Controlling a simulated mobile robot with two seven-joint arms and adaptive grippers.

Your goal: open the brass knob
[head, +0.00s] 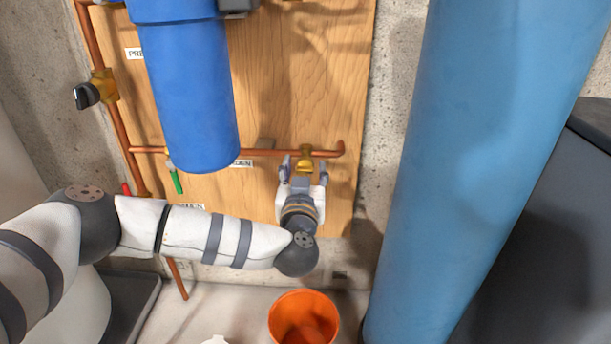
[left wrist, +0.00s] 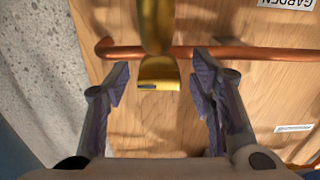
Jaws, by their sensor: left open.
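The brass knob (head: 305,154) sits on the horizontal copper pipe of the wooden panel, near the pipe's right end. In the left wrist view the brass piece (left wrist: 157,72) hangs down from the top, with its flat end between the fingertips. My left gripper (head: 303,170) is at the knob, its arm reaching in from the left. In the left wrist view the left gripper (left wrist: 160,82) is open, with a finger on each side of the brass end and visible gaps to both. The gripper partly hides the knob in the head view. My right gripper is not in view.
A blue filter housing (head: 190,90) hangs left of the knob. A green-handled valve (head: 177,182) and a black-handled brass valve (head: 90,94) are farther left. A large blue cylinder (head: 470,160) stands at right. An orange bucket (head: 303,297) is on the floor below.

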